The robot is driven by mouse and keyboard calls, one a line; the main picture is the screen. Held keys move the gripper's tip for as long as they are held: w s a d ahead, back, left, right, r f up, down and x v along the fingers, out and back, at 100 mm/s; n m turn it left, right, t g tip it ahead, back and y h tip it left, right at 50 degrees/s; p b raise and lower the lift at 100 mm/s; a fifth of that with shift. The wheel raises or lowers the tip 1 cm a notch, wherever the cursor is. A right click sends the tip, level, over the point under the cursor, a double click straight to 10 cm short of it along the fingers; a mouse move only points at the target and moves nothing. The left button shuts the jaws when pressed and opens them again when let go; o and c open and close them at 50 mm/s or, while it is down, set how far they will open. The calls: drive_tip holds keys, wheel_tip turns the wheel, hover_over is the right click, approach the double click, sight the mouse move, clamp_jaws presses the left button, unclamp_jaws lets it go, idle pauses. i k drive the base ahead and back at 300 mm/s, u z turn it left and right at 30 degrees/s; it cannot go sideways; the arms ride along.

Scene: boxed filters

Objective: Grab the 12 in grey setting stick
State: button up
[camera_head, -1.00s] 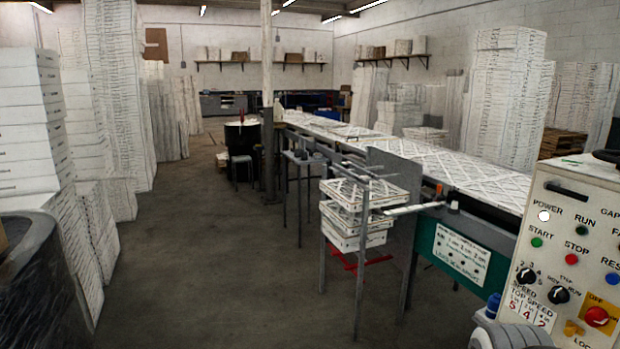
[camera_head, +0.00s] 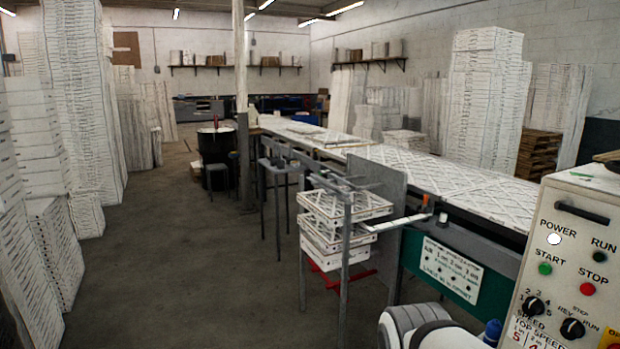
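I cannot pick out a 12 in grey setting stick with certainty. A pale flat bar (camera_head: 399,223) sticks out to the right of the filter stack, near the front end of the conveyor; it is too small to tell what it is. Thin grey rails (camera_head: 346,182) run above the stack on a grey metal stand. A white and grey rounded part of my arm (camera_head: 428,328) shows at the bottom edge. My gripper's fingers do not show.
White filters (camera_head: 345,204) are stacked on the stand beside a long conveyor (camera_head: 440,178). A control panel (camera_head: 575,265) stands close at the right. Tall box stacks (camera_head: 45,240) line the left. The grey floor between is clear.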

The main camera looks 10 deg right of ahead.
sight(349, 184)
drive_tip(key=i, duration=1.45)
drive_tip(key=z, duration=0.3)
drive_tip(key=k, duration=0.85)
drive_tip(key=z, duration=0.05)
drive_tip(key=i, duration=1.4)
drive_tip(key=u, duration=0.05)
